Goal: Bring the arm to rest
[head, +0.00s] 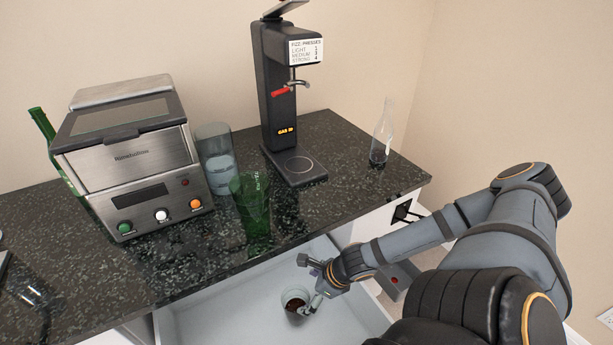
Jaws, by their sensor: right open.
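My right arm comes in from the right, bent at the elbow. My right gripper (309,280) is open, low over the open white drawer (205,311) below the counter. A small pale cup (293,296) with dark brown contents is in the drawer, right beside the gripper's fingers. Whether a finger touches the cup I cannot tell. My left gripper is not in view.
The dark speckled counter (90,262) carries a steel appliance (135,165), a clear cylinder (216,160), a green glass (255,212), a black soda maker (278,100) and a clear bottle (383,130). A green bottle (43,125) stands behind the appliance. A wall closes the right side.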

